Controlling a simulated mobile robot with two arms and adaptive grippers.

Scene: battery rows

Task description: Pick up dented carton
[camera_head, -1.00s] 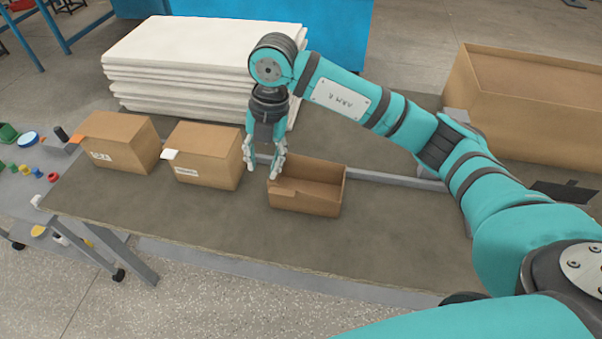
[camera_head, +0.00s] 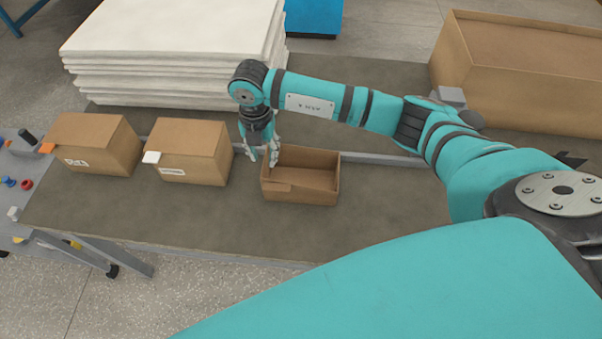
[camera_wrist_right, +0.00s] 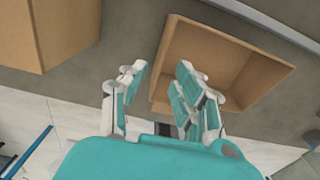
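The open-topped brown carton (camera_head: 312,192) stands upright on the table, with an uneven front wall that looks torn or bent. It also shows in the right wrist view (camera_wrist_right: 233,62). I take it as the dented carton. My right gripper (camera_head: 263,160) points down at the carton's left end, its fingers apart. In the right wrist view the gripper (camera_wrist_right: 160,85) has one finger outside the carton and the other side overlapping its near wall. I cannot tell whether they touch. Nothing is held. My left gripper is not in view.
Two closed cartons, one in the middle (camera_head: 200,140) and one further left (camera_head: 105,150), stand left of the gripper. White stacked sheets (camera_head: 165,70) lie behind. A large open box (camera_head: 530,85) is at back right. The table (camera_head: 215,215) is clear in front.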

